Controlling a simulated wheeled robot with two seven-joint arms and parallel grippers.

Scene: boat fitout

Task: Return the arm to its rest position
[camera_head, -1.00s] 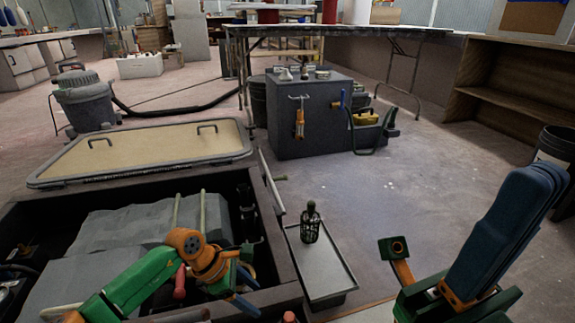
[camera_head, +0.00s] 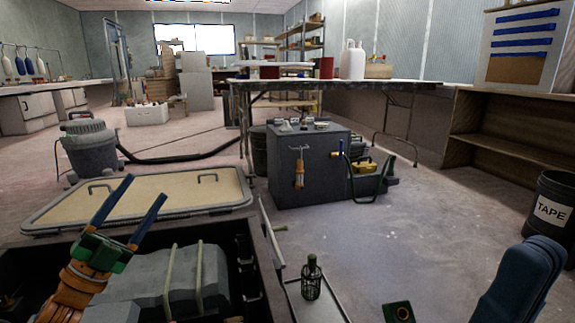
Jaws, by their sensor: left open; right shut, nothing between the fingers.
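My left arm comes in at the lower left, and its gripper (camera_head: 143,202) is open and empty. Its two blue fingers point up and to the right, in front of the tan hatch lid (camera_head: 165,198) in the picture. My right arm shows only in part at the lower right, as a dark blue link (camera_head: 520,285) and a small green and orange piece. The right gripper's fingers are out of the frame.
An open dark bin (camera_head: 262,255) holding grey wrapped blocks (camera_head: 150,278) lies below. A dark bottle (camera_head: 311,278) stands on a grey tray (camera_head: 331,306). A grey cabinet (camera_head: 325,180) with hanging tools stands ahead. Open floor lies right of the tray.

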